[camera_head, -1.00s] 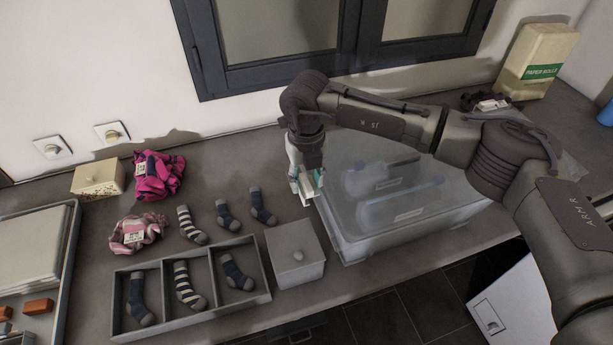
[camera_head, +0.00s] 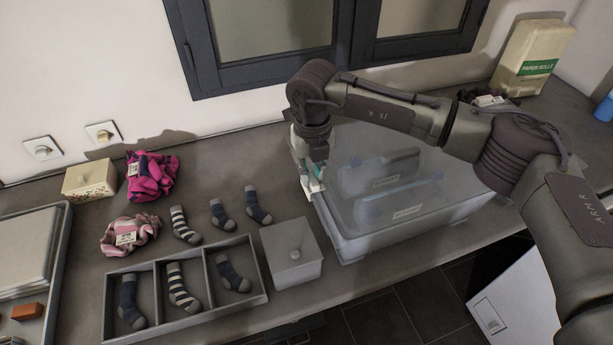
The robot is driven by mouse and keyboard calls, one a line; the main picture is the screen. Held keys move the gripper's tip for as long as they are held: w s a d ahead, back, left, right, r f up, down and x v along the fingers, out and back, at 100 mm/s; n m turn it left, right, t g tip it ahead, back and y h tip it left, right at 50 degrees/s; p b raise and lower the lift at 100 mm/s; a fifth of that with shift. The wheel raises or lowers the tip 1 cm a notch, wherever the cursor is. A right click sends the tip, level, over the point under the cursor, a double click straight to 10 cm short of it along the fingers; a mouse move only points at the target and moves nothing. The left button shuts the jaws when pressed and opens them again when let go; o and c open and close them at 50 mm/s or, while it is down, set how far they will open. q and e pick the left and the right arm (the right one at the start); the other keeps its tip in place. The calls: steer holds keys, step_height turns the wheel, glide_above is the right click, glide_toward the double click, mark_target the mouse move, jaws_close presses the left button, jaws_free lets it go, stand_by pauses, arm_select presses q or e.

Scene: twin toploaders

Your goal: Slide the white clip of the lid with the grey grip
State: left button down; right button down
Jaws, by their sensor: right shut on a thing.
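A translucent grey bin (camera_head: 365,244) stands on the counter with two lid panels on top. The farther panel bears a grey grip (camera_head: 400,158), the nearer one a blue grip (camera_head: 410,189). Each has a small pale label. My right gripper (camera_head: 314,178) points down at the bin's left edge, shut on the white clip (camera_head: 313,188). The gripper hides part of the clip and of the bin's left edge. My left gripper is not in view.
A grey lidded box (camera_head: 293,266) stands close to the bin's near left side. Left of it are a divided sock tray (camera_head: 204,266), loose socks (camera_head: 184,226) and a cream box (camera_head: 89,180). A paper rolls pack (camera_head: 533,60) stands at the back right.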

mark_target(311, 176)
steer(key=c, duration=1.1)
jaws_free()
step_height(311, 176, up, 12)
steer(key=shift+f, duration=0.1)
